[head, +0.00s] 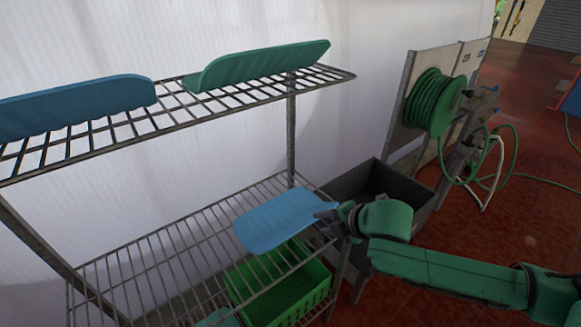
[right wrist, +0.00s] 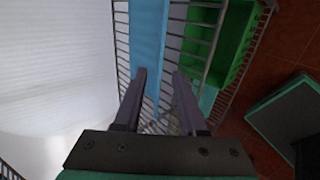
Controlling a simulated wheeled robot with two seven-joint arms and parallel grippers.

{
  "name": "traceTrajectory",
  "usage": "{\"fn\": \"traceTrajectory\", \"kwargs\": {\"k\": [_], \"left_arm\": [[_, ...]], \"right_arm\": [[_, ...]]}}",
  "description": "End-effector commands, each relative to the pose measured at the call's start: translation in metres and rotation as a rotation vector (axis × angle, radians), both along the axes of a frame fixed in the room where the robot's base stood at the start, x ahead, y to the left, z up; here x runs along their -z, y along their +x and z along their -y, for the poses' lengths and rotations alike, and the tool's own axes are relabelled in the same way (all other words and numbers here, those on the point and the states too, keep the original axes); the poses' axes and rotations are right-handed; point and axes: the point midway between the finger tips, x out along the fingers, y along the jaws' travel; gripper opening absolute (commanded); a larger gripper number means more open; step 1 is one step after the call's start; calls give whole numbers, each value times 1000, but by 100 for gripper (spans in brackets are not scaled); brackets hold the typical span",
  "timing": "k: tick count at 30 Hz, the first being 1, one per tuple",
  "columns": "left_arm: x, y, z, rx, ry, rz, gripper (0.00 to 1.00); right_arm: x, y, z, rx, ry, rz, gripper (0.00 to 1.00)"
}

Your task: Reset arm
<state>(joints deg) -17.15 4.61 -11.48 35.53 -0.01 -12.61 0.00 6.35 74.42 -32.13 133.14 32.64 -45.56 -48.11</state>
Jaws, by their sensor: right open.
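My right gripper (head: 326,214) is open at the right end of a blue board (head: 275,222) on the lower wire shelf. In the right wrist view the two fingers (right wrist: 159,76) stand apart, and the blue board (right wrist: 149,35) lies beyond their tips. I cannot tell whether they touch it. My right arm comes in from the right. My left gripper is not in view.
The upper wire rack (head: 236,97) holds another blue board (head: 75,107) and a green board (head: 262,64). A green crate (head: 275,290) sits below the lower shelf. A grey basin (head: 372,187) and a green hose reel (head: 432,102) stand at the right.

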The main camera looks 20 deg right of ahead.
Motion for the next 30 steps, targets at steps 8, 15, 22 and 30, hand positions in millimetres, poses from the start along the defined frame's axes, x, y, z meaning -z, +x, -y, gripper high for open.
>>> {"fn": "traceTrajectory", "kwargs": {"k": [8,15,22,30], "left_arm": [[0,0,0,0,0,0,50],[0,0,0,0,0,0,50],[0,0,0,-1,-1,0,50],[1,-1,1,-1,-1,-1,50]], "right_arm": [[26,-24,-38,238,240,-123,40],[65,-80,-23,859,555,-354,40],[104,-155,12,1424,684,-533,40],[206,-167,18,1573,653,-600,40]]}}
